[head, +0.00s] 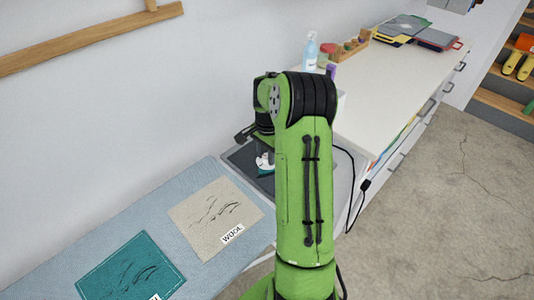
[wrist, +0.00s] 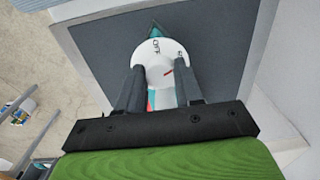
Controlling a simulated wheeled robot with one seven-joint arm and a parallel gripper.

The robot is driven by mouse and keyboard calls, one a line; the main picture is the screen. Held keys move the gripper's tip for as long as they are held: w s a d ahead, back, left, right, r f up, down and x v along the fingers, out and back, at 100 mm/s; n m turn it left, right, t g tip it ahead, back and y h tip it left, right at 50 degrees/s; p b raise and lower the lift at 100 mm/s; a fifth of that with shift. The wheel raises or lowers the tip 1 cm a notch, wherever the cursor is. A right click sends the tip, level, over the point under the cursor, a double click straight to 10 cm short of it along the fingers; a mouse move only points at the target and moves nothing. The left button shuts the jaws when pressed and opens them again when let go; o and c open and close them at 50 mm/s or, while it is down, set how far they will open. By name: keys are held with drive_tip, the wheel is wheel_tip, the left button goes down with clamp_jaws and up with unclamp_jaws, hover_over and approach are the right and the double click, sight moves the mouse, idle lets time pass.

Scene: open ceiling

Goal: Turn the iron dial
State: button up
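The iron (wrist: 155,32) lies on a dark grey pad (wrist: 218,50) in the wrist view, its teal tip pointing to the top. Its dial (wrist: 161,57) is a white disc with dark marks and a short red line. My gripper (wrist: 159,70) is open, with one dark finger on each side of the dial's lower part. I cannot tell whether the fingers touch it. In the head view the iron (head: 265,163) shows as a small white and teal shape, partly hidden by my green arm. The gripper is hidden there.
A blue-grey ironing surface (head: 205,170) holds a beige wool cloth (head: 208,212) and a teal cloth (head: 125,272). A white counter (head: 385,90) with a blue spray bottle (head: 310,52) stands behind. A black cord (head: 363,187) hangs right of my arm. The floor at right is clear.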

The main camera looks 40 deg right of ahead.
drive_tip(key=c, duration=0.4)
drive_tip(key=shift+m, duration=0.8)
drive_tip(key=shift+c, duration=0.3)
drive_tip(key=o, duration=1)
drive_tip(key=shift+o, duration=0.2)
drive_tip(key=shift+r, duration=0.1)
wheel_tip(320, 180, up, 16)
drive_tip(key=p, duration=0.3)
drive_tip(key=shift+f+p, duration=0.2)
drive_tip(key=shift+p, duration=0.2)
drive_tip(key=shift+s, duration=0.1)
